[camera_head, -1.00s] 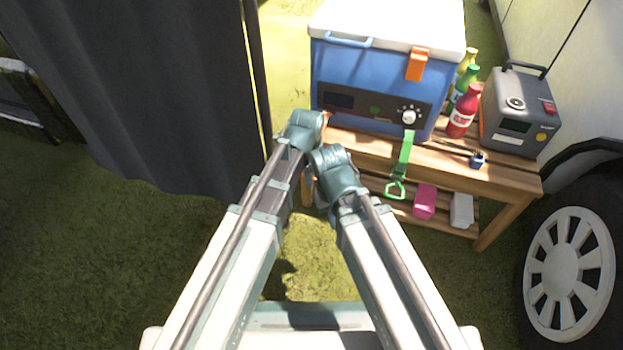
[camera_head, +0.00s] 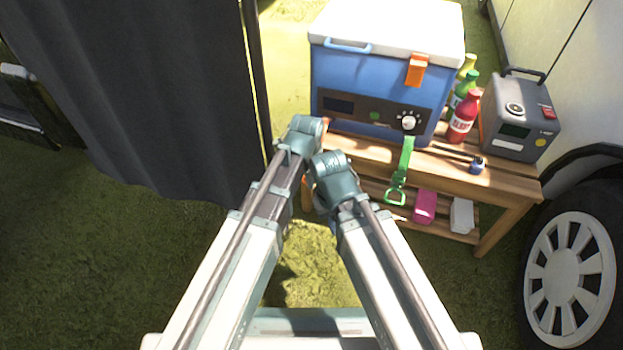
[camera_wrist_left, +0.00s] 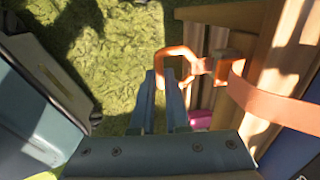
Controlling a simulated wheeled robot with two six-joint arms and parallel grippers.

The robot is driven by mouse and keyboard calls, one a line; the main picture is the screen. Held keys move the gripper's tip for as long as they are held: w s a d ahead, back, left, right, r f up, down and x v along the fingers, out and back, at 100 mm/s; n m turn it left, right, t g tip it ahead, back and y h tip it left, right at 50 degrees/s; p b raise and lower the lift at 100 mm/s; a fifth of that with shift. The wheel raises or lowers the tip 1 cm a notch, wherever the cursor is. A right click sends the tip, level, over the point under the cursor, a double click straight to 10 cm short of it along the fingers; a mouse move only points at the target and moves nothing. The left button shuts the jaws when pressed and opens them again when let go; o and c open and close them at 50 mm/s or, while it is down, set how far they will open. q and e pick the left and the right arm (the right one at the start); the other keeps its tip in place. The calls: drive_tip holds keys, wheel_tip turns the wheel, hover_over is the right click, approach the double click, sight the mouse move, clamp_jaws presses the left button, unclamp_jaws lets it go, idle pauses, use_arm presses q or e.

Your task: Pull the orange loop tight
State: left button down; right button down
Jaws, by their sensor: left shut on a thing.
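The orange loop (camera_wrist_left: 176,62) shows in the left wrist view as a ring at the end of an orange strap (camera_wrist_left: 270,105), which runs off to the right along the wooden bench. My left gripper (camera_wrist_left: 160,80) is shut on the near left side of the loop; its two fingers stand close together. The strap looks curved rather than straight. In the head view my two arms hide the loop and my left gripper's fingers. My right gripper shows in neither view.
A wooden bench (camera_head: 508,186) carries a blue cooler (camera_head: 380,80) with a white lid, bottles and a grey power box (camera_head: 518,115). A green strap (camera_head: 406,160) hangs at its front. A dark curtain (camera_head: 150,90) stands left, a wheel (camera_head: 570,265) right. Grass lies between.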

use_arm(q)
drive_tip(key=shift+s, duration=0.1)
idle(0.8)
drive_tip(key=s, duration=0.1)
drive_tip(key=s+a, duration=0.1)
drive_tip(key=s, duration=0.2)
drive_tip(key=shift+s+a, duration=0.25)
drive_tip(key=shift+s, duration=0.05)
drive_tip(key=c, duration=0.9)
unclamp_jaws()
drive_tip(key=shift+r, duration=0.15)
wheel_tip(320, 180, up, 13)
drive_tip(key=s+p, duration=0.2)
drive_tip(key=p, duration=1.1)
drive_tip(key=shift+a+r+p, duration=0.2)
drive_tip(key=shift+a+p, duration=0.1)
drive_tip(key=shift+p, duration=0.05)
